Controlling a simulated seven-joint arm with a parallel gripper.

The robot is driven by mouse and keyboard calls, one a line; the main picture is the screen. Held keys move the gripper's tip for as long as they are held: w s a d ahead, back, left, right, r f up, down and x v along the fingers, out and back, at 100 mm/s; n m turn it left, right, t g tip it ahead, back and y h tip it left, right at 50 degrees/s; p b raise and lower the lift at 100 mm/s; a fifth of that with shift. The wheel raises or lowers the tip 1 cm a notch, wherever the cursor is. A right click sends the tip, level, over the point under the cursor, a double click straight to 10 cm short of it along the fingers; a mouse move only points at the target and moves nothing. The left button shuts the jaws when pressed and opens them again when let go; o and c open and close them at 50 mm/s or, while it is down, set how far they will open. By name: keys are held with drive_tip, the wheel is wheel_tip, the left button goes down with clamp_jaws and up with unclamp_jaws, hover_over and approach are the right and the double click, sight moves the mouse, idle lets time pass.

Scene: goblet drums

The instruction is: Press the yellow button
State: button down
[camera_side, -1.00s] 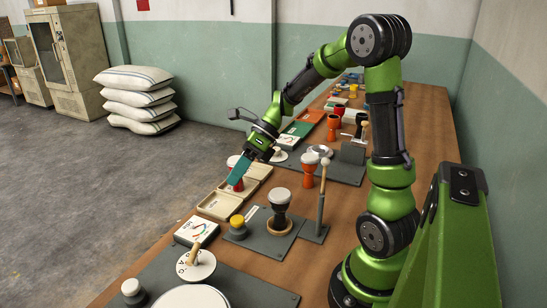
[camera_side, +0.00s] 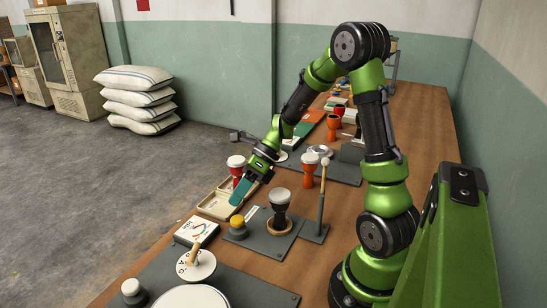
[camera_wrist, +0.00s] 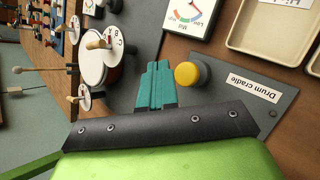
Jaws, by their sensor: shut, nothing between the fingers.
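The yellow button (camera_side: 237,220) sits on a round grey base at the front left corner of a grey plate on the table. It also shows in the wrist view (camera_wrist: 187,73), just right of my fingertips. My gripper (camera_side: 236,201) is shut and empty, its teal fingers pointing down, above and a little behind the button in the side view. In the wrist view the closed teal fingers (camera_wrist: 157,66) appear beside the button. I see a gap between fingers and button in the side view.
A dark goblet drum (camera_side: 280,203) stands in a wooden ring beside the button. A mallet stands upright on a stand (camera_side: 320,205). A beige tray (camera_side: 216,206) and a white gauge box (camera_side: 197,230) are close by. A red drum (camera_side: 236,166) stands behind my gripper.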

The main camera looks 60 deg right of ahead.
sight(234, 220)
drive_tip(key=shift+f, duration=1.4)
idle(1.0)
drive_tip(key=shift+f, duration=0.4)
drive_tip(key=shift+f, duration=1)
idle(0.9)
drive_tip(key=shift+r, duration=1.5)
drive_tip(key=shift+r, duration=2.45)
